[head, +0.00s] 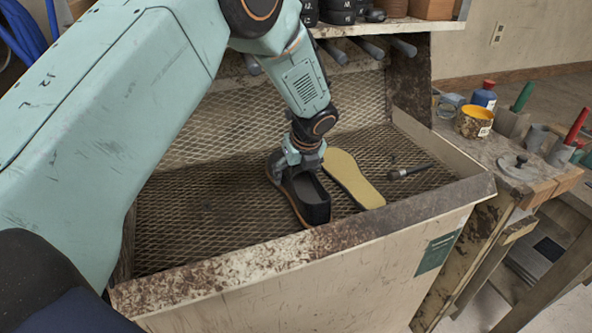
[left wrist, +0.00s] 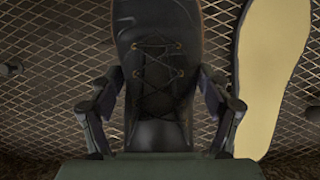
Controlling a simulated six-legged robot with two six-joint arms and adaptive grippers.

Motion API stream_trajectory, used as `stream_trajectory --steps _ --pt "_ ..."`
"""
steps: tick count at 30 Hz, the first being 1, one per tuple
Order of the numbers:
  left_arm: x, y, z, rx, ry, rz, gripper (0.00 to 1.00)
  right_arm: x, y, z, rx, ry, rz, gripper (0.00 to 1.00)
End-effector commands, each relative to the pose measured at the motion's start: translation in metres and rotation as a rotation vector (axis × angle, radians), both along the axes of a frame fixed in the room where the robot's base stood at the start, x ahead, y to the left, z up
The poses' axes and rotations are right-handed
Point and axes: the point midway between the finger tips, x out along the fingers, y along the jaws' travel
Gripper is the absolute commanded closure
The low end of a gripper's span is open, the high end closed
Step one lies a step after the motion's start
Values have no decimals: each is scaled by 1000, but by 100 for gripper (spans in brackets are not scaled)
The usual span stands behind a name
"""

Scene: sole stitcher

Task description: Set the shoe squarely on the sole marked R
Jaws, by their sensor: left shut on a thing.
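A black lace-up shoe (head: 312,203) is at the middle of the mesh-floored booth, its opening facing the near side. In the left wrist view the shoe (left wrist: 155,28) has its toe toward the top. My left gripper (head: 302,158) is shut on the shoe, with a finger on each side of the laces. A brown-orange edge shows along the shoe's left side; I cannot tell if it belongs to the shoe or to a sole under it. A pale yellow sole (head: 350,178) lies flat just right of the shoe, also in the left wrist view (left wrist: 272,70). No letter is readable on it.
The booth's raised front rim (head: 300,252) stands close before the shoe. A yellow pot (head: 474,121) and bottles stand on the side bench.

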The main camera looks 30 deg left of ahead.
Motion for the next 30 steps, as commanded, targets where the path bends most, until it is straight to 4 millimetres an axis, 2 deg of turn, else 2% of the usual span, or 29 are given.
stream_trajectory --steps 30 --pt "1 0 -2 -1 -3 1 65 0 0 7 0 0 0 49"
